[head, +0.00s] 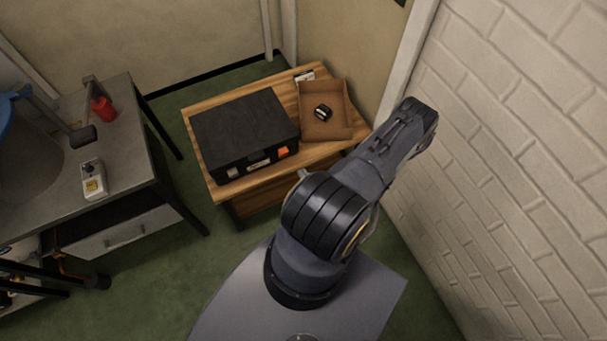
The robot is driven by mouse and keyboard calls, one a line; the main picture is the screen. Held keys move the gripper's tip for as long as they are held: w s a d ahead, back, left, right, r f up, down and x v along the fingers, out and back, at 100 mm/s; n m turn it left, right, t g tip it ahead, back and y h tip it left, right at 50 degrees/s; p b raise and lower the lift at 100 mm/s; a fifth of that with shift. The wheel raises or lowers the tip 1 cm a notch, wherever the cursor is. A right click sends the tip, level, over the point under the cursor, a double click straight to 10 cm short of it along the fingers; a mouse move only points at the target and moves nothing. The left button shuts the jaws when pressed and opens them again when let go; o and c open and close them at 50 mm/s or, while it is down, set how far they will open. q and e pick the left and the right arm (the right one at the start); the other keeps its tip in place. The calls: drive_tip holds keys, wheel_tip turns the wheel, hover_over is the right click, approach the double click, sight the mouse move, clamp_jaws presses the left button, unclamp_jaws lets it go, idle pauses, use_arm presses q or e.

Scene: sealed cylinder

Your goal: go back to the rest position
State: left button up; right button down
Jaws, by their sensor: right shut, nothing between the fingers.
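My right arm rises from my grey base in the lower middle and reaches up and right, close to the white brick wall. My right gripper (416,112) is at the far end of this arm, small and dark, and its fingers are hard to make out. It is shut, holds nothing, and appears to the right of the wooden table in the picture. My left arm and left gripper are not in view.
A wooden table (196,135) bears a black case (242,125) and a brown tray (338,93) with a small black-and-white object (323,112). A grey workbench (130,130) at left holds a red container (103,108) and a switch box (93,182). The white brick wall (520,150) bounds the right.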

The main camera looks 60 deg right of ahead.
idle(0.4)
drive_tip(key=w+a+r+n+t+y, duration=0.3)
drive_tip(key=w+r+n+y, duration=0.35)
drive_tip(key=r, duration=0.25)
drive_tip(key=w+a+r+n+t+y, duration=0.2)
drive_tip(key=w+a+r+n+y, duration=0.1)
drive_tip(key=w+r+n+y, duration=0.55)
drive_tip(key=s+a+r+n+g+y, duration=0.3)
drive_tip(key=s+a+r+n+g, duration=0.1)
drive_tip(key=a+r+n+g, duration=0.35)
drive_tip(key=s+a+r+n+g+y, duration=0.3)
drive_tip(key=s+a+r+n+g, duration=0.1)
drive_tip(key=a+r+n+g, duration=0.35)
drive_tip(key=s+d+r+n+t+h, duration=0.2)
drive_tip(key=s+r+n+t+h, duration=0.1)
drive_tip(key=n+h, duration=0.6)
drive_tip(key=shift+s+d+r+n+h, duration=0.2)
drive_tip(key=shift+s+r+n+h, duration=0.2)
drive_tip(key=shift+s+r+n, duration=0.65)
drive_tip(key=shift+s+f+m, duration=0.15)
drive_tip(key=shift+s+m, duration=0.1)
drive_tip(key=shift+m, duration=0.1)
